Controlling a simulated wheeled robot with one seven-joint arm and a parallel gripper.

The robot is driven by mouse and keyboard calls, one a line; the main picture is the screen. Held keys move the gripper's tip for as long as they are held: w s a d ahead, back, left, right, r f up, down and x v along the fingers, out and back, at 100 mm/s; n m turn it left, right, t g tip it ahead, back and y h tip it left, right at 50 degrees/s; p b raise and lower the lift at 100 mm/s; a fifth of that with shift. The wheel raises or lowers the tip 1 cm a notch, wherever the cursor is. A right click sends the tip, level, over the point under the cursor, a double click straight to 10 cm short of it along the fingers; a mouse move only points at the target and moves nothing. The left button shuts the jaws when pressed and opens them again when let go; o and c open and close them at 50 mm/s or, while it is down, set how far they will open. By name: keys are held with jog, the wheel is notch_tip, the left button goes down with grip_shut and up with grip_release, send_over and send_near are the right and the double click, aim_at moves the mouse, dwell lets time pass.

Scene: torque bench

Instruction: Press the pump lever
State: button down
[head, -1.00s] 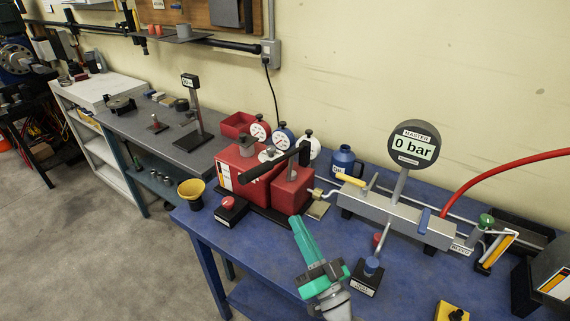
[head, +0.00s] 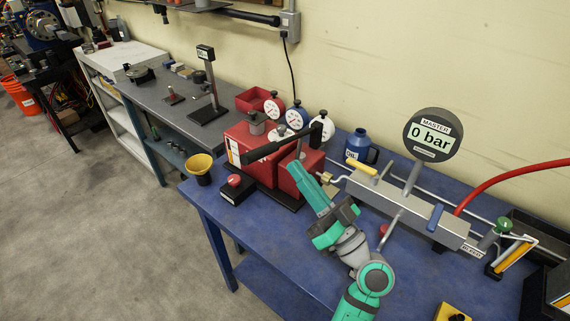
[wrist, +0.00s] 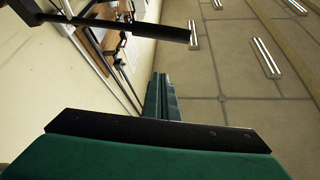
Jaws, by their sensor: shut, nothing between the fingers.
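The pump lever (head: 275,146) is a black bar rising to the right across the top of the red pump (head: 247,141) on the blue bench. Its lower left end hangs over the pump's front. My teal gripper (head: 297,169) is shut and empty, pointing up and left, in front of the pump's right block and below the lever's right part. I cannot tell from the head view whether it touches the pump. In the wrist view the shut fingers (wrist: 160,97) point into the picture, and a dark bar, probably the lever (wrist: 130,27), crosses above them.
The master gauge (head: 432,136) reads 0 bar above a grey fixture (head: 402,206) to the right. A blue oil bottle (head: 358,146) stands behind my arm. A red button box (head: 236,188) and a yellow funnel cup (head: 199,168) are left of the pump. The front left bench top (head: 260,235) is clear.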

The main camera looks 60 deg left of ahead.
jog(key=s+a, duration=0.2)
jog(key=a, duration=0.6)
jog(key=shift+s+a+r, duration=0.25)
jog(key=shift+r, duration=0.1)
